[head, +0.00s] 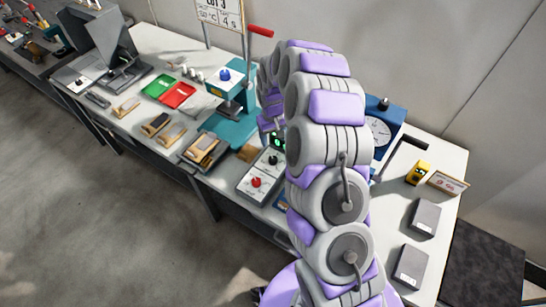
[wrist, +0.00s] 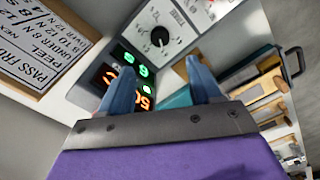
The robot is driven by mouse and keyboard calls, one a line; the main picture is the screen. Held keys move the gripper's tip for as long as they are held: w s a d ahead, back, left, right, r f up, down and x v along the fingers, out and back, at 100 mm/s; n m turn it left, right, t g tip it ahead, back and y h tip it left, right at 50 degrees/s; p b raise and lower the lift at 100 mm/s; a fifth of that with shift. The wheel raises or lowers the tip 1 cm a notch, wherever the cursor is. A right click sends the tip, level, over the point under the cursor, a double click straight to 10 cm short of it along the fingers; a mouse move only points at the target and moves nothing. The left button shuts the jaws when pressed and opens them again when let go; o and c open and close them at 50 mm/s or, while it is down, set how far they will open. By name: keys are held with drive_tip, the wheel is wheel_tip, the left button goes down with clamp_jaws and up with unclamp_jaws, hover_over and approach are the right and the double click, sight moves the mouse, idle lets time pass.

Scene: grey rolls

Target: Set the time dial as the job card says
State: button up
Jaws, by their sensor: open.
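My gripper (wrist: 161,66) shows in the wrist view with its two blue fingers apart and nothing between them. Ahead of the fingertips is a pale panel with a black dial (wrist: 160,38), its white pointer and scale around it. I cannot tell its setting or whether it is the time dial. A dark display (wrist: 128,78) with green and orange digits is partly hidden by the left finger. In the head view my arm hides the gripper. A control box (head: 246,192) there carries a red knob (head: 256,182) and a black knob (head: 273,160). The job card (head: 220,14) is cut off at the top; "4 s" shows.
A wood-framed pass card (wrist: 45,45) fills the wrist view's upper left. A teal press (head: 236,95) with a red lever stands left of my arm. A blue gauge (head: 380,130) stands behind it. Trays and grey blocks (head: 426,217) occupy the bench; the floor at left is clear.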

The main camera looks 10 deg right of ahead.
sight(273, 159)
wheel_tip(273, 159, down, 13)
drive_tip(key=shift+r+b, duration=0.2)
drive_tip(key=shift+b, duration=0.2)
drive_tip(key=c, duration=1)
